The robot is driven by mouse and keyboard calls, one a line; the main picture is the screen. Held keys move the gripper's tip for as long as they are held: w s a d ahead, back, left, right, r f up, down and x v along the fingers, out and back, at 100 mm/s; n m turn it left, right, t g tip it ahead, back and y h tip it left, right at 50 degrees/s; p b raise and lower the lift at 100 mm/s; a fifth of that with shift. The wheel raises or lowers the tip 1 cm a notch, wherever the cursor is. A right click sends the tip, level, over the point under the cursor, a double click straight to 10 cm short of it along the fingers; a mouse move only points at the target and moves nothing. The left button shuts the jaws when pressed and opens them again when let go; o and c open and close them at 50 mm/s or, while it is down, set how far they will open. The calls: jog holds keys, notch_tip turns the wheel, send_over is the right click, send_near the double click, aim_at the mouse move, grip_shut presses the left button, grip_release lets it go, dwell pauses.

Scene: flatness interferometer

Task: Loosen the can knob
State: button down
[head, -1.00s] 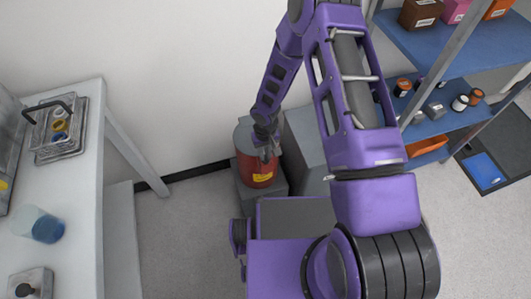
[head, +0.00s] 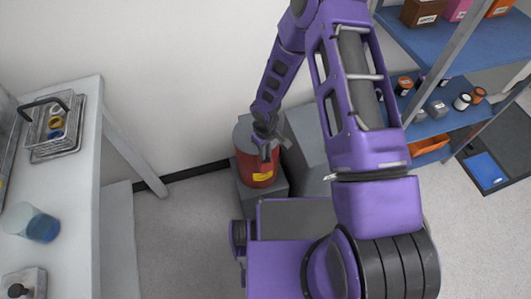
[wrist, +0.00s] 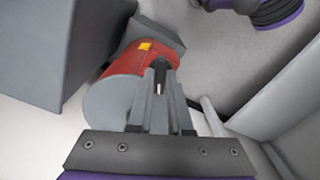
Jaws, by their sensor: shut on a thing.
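A red can (head: 256,166) with a grey top and a yellow label stands on a grey block (head: 275,188) by the wall. My gripper (head: 267,150) reaches down over the can's top from above. In the wrist view the red can (wrist: 128,68) and its grey lid (wrist: 112,100) lie just beyond my gripper (wrist: 159,82). The fingers are close together and shut on the can knob, which they mostly hide; only a small light bit shows between the tips.
A white bench (head: 78,185) at the left holds a metal tray (head: 50,128) and a beaker of blue liquid (head: 35,224). Blue shelves (head: 455,65) with boxes and small jars stand at the right. Grey boxes (head: 305,135) stand right beside the can. Floor between bench and can is clear.

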jog(key=n+b, duration=0.1)
jog(key=n, duration=1.1)
jog(key=shift+n, duration=0.4)
dwell(0.3)
jog(key=c, duration=0.8)
grip_release()
jog(key=shift+c, duration=0.2)
notch_tip(320, 180, up, 18)
jog(key=p, duration=0.3)
jog(key=shift+f, duration=0.25)
